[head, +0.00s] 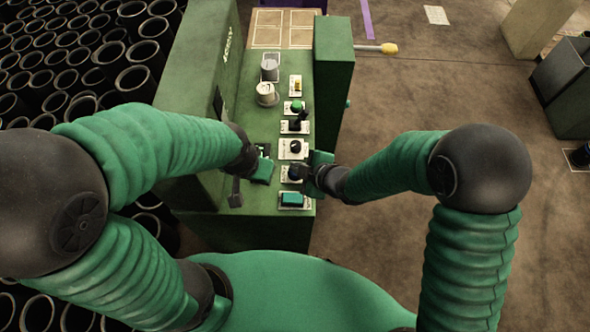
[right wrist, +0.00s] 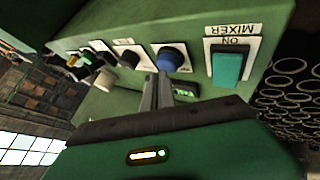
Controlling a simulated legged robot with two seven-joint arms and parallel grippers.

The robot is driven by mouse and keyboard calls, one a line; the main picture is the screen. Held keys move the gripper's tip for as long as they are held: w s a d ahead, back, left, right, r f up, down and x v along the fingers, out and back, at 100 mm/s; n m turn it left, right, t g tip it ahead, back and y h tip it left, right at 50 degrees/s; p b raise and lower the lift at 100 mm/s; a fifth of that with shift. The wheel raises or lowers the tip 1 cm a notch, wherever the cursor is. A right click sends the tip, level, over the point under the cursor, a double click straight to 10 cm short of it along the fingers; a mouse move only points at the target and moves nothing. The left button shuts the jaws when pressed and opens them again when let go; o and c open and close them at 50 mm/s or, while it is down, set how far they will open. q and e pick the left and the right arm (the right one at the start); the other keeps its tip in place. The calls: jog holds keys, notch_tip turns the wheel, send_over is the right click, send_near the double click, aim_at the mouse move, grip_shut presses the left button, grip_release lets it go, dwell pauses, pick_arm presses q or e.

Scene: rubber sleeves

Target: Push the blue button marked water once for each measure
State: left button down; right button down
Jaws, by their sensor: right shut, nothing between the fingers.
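The blue button (right wrist: 173,57) sits on a white label plate on the green console, beside the teal MIXER switch (right wrist: 227,68). In the head view the blue button (head: 294,172) is partly covered by my right gripper (head: 306,177). In the right wrist view my right gripper (right wrist: 160,90) is shut and empty, its fingertips close to the button's near side; I cannot tell whether they touch it. The writing on the button's plate is too small to read. My left gripper (head: 250,178) is over the console's left part, left of the button; its jaws are unclear.
Along the console (head: 250,219) stand a black knob (head: 296,146), a black lever (head: 300,120), a green button (head: 297,106) and a yellow control (head: 297,85). Two pale cups (head: 266,94) (head: 270,67) stand farther back.

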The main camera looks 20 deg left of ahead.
jog(key=shift+f+b, duration=0.4)
dwell(0.5)
dwell(0.3)
jog(key=shift+d+r+p, duration=0.1)
jog(key=shift+r+p, duration=0.55)
jog(key=shift+r, duration=0.2)
notch_tip(320, 180, up, 5)
jog(key=p, duration=0.4)
jog(key=shift+r, duration=0.1)
